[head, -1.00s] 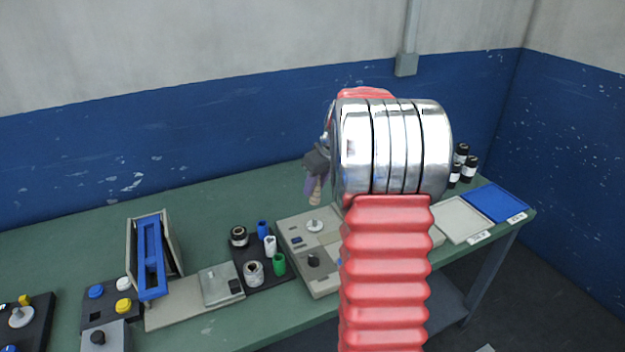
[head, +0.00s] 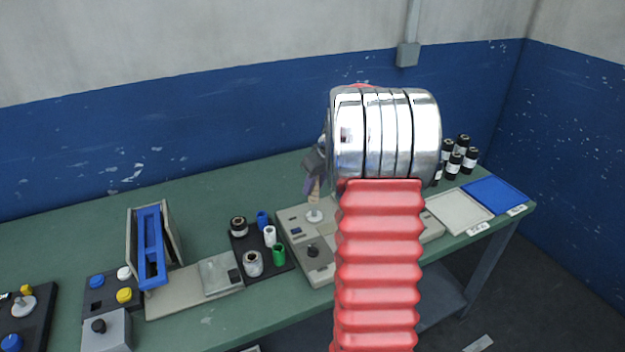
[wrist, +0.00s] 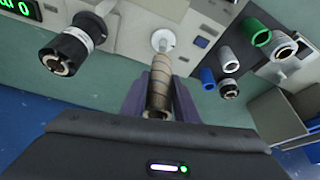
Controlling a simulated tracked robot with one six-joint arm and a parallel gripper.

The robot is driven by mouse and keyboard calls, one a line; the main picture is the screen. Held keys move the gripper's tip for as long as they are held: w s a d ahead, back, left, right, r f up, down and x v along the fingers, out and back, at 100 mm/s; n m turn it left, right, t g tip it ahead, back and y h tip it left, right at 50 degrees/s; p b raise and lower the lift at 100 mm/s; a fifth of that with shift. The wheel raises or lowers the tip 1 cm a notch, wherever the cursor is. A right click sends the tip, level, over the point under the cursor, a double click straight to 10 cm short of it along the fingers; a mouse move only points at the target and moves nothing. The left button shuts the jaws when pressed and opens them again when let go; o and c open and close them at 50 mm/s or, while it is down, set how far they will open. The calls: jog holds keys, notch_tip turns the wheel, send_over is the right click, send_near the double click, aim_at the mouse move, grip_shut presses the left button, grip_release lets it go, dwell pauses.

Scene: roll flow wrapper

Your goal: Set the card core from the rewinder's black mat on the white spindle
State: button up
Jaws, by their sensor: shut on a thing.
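My gripper (wrist: 160,92) is shut on the brown card core (wrist: 159,78), with a purple finger on each side of it. In the head view the core (head: 315,189) shows small beside my wrist, just above the white spindle (head: 314,216). In the wrist view the spindle (wrist: 163,40) is a white disc with a short post on the pale machine, beyond the core's far end. The core looks apart from the post, though the exact gap is hard to judge. My arm hides part of the machine in the head view.
Left of the machine, a black mat (head: 287,268) holds blue, white and green cores and two rolls. A black roll (wrist: 68,50) stands on the machine in the wrist view. Several black bottles (head: 462,145), a pale tray (head: 458,216) and a blue tray (head: 495,196) are at right.

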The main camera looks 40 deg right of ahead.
aim_at(317, 196)
jog(key=shift+f, duration=0.85)
jog(key=shift+s+r, duration=0.1)
jog(key=shift+s, duration=0.05)
jog(key=shift+f, duration=0.45)
dwell(0.8)
jog(key=shift+f, duration=1.75)
dwell(1.0)
jog(key=o, duration=1.1)
jog(key=shift+o, duration=0.2)
jog(key=o, duration=0.4)
jog(key=shift+o, duration=0.2)
